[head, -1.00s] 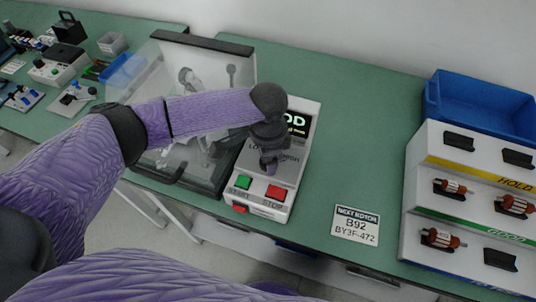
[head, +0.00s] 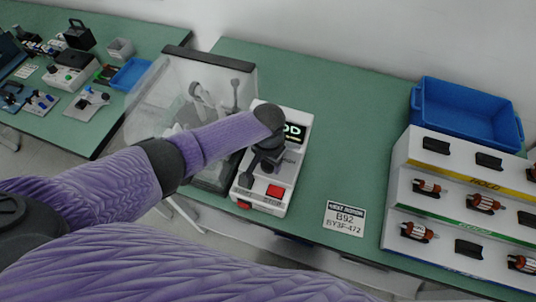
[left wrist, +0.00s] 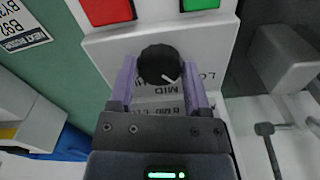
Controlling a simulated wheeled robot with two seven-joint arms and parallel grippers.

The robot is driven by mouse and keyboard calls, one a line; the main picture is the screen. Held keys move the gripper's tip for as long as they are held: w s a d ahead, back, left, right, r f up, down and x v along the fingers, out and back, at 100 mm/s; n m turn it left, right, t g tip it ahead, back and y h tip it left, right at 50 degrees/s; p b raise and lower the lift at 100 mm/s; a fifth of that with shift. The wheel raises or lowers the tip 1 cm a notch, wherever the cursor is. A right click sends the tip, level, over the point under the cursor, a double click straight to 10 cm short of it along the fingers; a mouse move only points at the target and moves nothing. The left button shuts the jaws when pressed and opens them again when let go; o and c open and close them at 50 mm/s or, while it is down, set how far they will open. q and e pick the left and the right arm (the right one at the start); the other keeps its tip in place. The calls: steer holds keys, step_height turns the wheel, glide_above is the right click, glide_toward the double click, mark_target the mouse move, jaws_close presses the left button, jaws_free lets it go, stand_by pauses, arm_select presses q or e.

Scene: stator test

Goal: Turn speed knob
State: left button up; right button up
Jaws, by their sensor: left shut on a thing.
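The white control box (head: 266,202) stands on the green table, with a dark display (head: 293,132) at its far end. Its black speed knob (left wrist: 160,65) shows in the left wrist view, with a white pointer mark at its lower right edge, near the MID lettering. My left gripper (left wrist: 160,76) has its purple fingers on both sides of the knob and is shut on it. In the head view my left gripper (head: 258,162) hides the knob. The red STOP button (head: 274,191) is visible. The green button (left wrist: 199,4) shows at the left wrist view's top edge. My right gripper is out of view.
A clear-covered test fixture (head: 215,95) stands directly left of the box. A label card (head: 344,218) lies to its right. Further right are a rack (head: 400,190) with several rotors and a blue bin (head: 465,112). The table between box and rack is otherwise clear.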

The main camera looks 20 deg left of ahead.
arm_select(q)
steer(key=shift+n+p, duration=0.5)
steer(key=shift+n, duration=0.4)
steer(key=o, duration=1.3)
steer(key=shift+r, duration=0.15)
step_height(320, 180, up, 10)
steer(key=p, duration=0.4)
steer(key=shift+f, duration=0.2)
